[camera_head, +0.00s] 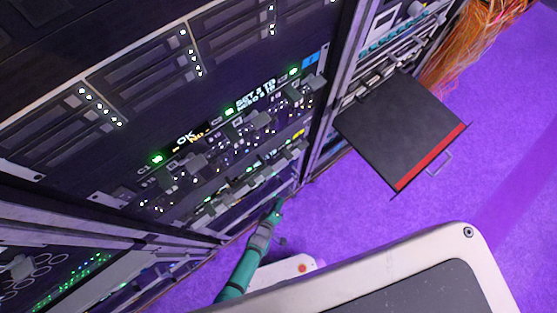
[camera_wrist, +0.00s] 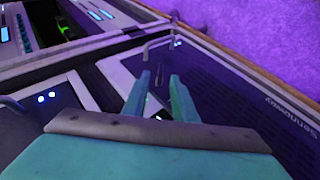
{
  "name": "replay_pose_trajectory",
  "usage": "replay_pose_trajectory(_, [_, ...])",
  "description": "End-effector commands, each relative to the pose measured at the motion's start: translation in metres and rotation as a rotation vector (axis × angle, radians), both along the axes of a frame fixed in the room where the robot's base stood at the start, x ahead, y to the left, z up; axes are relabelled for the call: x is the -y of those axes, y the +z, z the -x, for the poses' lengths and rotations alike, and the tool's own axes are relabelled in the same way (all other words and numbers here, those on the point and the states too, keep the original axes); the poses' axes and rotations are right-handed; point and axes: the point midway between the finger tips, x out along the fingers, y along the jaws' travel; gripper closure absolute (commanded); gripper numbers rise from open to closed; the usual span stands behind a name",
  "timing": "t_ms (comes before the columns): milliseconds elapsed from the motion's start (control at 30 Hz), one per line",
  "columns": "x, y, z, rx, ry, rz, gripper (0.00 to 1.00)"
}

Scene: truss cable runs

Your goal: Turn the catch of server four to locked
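My teal gripper (camera_wrist: 160,77) shows in the wrist view with its two fingers apart and nothing clearly held between them. A bent grey bar handle (camera_wrist: 160,42) lies just beyond the fingertips on a dark panel (camera_wrist: 230,85); I cannot tell whether the fingers touch it. In the head view my gripper (camera_head: 278,207) is low, beside the lower front of a rack (camera_head: 180,195). Rows of server modules there carry small lights and displays (camera_head: 255,98). I cannot tell which is server four, or see how its catch stands.
A dark tray with a red front edge (camera_head: 430,158) juts out of the rack to the right, over the purple floor (camera_head: 355,205). Orange cables (camera_head: 480,45) hang at the upper right. A pale-framed panel (camera_head: 470,232) fills the lower right.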

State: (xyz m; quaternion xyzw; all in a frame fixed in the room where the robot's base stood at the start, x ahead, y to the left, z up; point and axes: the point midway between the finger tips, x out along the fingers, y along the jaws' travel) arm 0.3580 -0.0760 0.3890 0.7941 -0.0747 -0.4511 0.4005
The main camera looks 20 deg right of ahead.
Motion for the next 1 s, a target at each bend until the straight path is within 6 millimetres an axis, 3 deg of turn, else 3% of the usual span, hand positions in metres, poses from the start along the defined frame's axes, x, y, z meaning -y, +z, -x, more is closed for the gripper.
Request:
replay_pose_trajectory(200, [0.008,-0.012,-0.010,0.000,-0.002,-0.002,0.75])
replay_pose_trajectory(567, [0.010,-0.014,-0.012,0.000,0.000,0.000,0.75])
replay_pose_trajectory(667, [0.010,-0.014,-0.012,0.000,0.000,0.000,0.99])
replay_pose_trajectory(1000, [0.010,-0.014,-0.012,-0.003,0.001,-0.005,1.00])
